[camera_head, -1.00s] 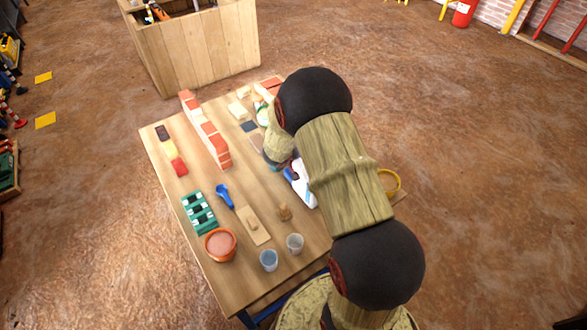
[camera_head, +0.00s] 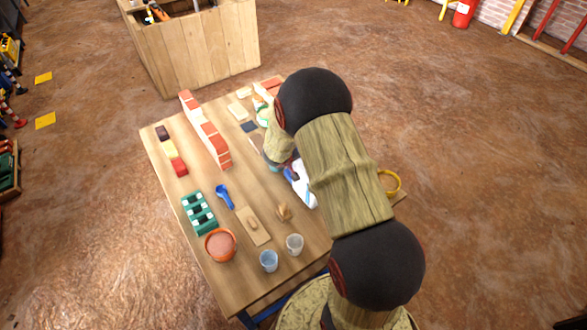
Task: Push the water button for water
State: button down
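A white and blue object (camera_head: 304,189) lies on the table, partly covered by my arm. I cannot make out a water button on it or elsewhere. My arm reaches up from the bottom right and bends down over the table's right half. My gripper is near the left side of the white and blue object, but its fingers are too small and hidden to read. A clear cup with bluish contents (camera_head: 269,261) and a pale cup (camera_head: 294,244) stand at the table's near edge.
The wooden table (camera_head: 262,290) also bears a brick wall (camera_head: 206,132), an orange bucket (camera_head: 220,245), a green rack (camera_head: 198,213), a blue tool (camera_head: 225,196) and a trowel board (camera_head: 250,227). A wooden crate (camera_head: 205,55) stands behind. Open floor surrounds the table.

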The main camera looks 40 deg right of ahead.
jog(key=shift+f+b, duration=0.65)
jog(key=shift+b, duration=0.3)
dwell(0.3)
jog(key=shift+s+a+f+b, duration=0.1)
jog(key=shift+f+b, duration=0.1)
jog(key=shift+f, duration=0.2)
jog(key=shift+s+f+b, duration=0.1)
jog(key=shift+f+b, duration=0.05)
jog(key=shift+f, duration=0.25)
dwell(0.6)
jog(key=shift+s+r+p, duration=0.1)
jog(key=shift+r+p, duration=0.4)
jog(key=shift+r, duration=0.7)
jog(key=shift+r, duration=0.15)
jog(key=shift+r, duration=0.25)
jog(key=shift+r+p, duration=1.35)
jog(key=shift+r, duration=0.85)
